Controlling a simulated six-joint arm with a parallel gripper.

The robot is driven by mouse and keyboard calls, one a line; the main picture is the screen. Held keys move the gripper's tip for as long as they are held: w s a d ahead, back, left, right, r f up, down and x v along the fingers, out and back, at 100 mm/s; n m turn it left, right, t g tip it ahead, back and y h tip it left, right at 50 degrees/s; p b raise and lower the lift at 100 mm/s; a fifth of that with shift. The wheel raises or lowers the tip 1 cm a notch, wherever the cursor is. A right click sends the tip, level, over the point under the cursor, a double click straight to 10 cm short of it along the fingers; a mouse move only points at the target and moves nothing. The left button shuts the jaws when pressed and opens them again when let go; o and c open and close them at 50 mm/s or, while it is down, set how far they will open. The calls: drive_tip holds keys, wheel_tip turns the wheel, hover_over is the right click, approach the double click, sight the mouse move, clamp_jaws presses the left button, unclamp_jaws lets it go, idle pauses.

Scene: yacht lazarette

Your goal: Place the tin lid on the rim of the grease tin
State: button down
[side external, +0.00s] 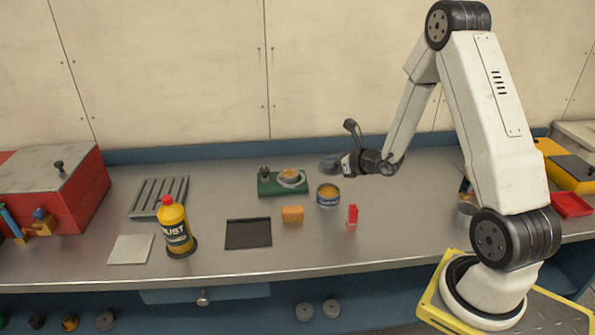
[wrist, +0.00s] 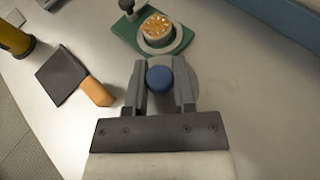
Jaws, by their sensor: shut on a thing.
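The grease tin (side external: 328,196) stands upright and open on the bench, with orange-yellow grease showing at its top. My gripper (side external: 345,163) is above it in the side view. In the wrist view my gripper (wrist: 159,88) is shut on the blue knob (wrist: 160,78) of the tin lid. The lid (wrist: 208,84) is a pale grey disc, partly hidden behind the fingers. In the side view the lid (side external: 329,167) is held above the tin, apart from its rim. I cannot make out the tin in the wrist view.
A green board (side external: 267,187) with a round fitting lies just left of the tin. A yellow bottle (side external: 176,228) stands further left. Bare bench lies in front of the tin.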

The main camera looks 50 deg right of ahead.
sight(335, 172)
drive_tip(key=shift+f, duration=1.65)
drive_tip(key=shift+f, duration=0.15)
drive_tip(key=shift+f, duration=1.65)
drive_tip(key=shift+f, duration=0.15)
drive_tip(key=shift+c, duration=2.2)
unclamp_jaws()
drive_tip(key=shift+s+r, duration=0.15)
drive_tip(key=shift+r, duration=0.1)
drive_tip(key=v, duration=1.1)
drive_tip(key=shift+s+r, duration=0.2)
drive_tip(key=shift+s, duration=0.1)
